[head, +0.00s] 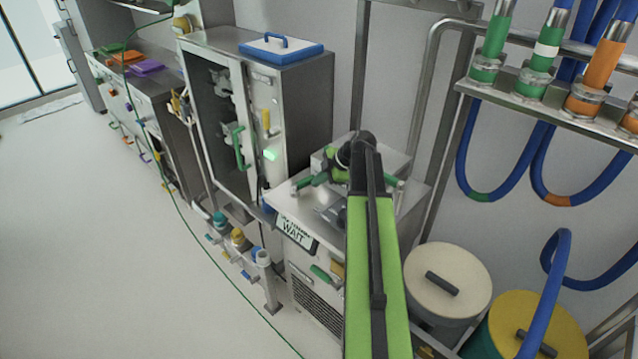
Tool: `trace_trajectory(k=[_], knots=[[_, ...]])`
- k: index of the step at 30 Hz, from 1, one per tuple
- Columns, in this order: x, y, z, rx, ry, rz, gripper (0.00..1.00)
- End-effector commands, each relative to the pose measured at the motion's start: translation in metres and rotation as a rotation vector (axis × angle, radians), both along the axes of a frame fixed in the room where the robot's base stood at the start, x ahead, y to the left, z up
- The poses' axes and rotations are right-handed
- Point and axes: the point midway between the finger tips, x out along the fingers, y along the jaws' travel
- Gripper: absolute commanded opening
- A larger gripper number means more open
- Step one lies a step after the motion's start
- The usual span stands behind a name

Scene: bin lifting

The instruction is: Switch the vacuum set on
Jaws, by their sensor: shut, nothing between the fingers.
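A steel machine, which looks like the vacuum set (322,304), stands in the middle with a vent grille low on its front. A plate on its front edge reads WAIT. Below the plate are a green handle or lever (320,272) and a yellow one (338,270) beside it; which of them is a switch I cannot tell. My lime-green arm reaches up from the bottom and covers the machine's right part. My gripper (328,160) is small and dark above the machine's top, shut and empty. Whether it touches anything there I cannot tell.
A steel cabinet (300,105) with a green-lit front and a blue-rimmed lid on top stands behind left. Valves on pipes (240,240) stand on the floor at left. Lidded drums (447,280) and blue hoses (480,200) crowd the right. The left floor is clear apart from a thin green line.

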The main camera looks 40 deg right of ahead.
Motion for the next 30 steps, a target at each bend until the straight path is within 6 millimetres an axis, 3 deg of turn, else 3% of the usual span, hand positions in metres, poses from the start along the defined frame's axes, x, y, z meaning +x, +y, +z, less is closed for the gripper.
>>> trace_trajectory(k=[19,23,30], knots=[[0.005,0.009,0.003,0.003,-0.001,0.012,0.00],[-0.004,0.004,0.022,0.003,0.000,0.010,0.00],[-0.040,-0.014,0.080,0.002,0.000,0.009,0.00]])
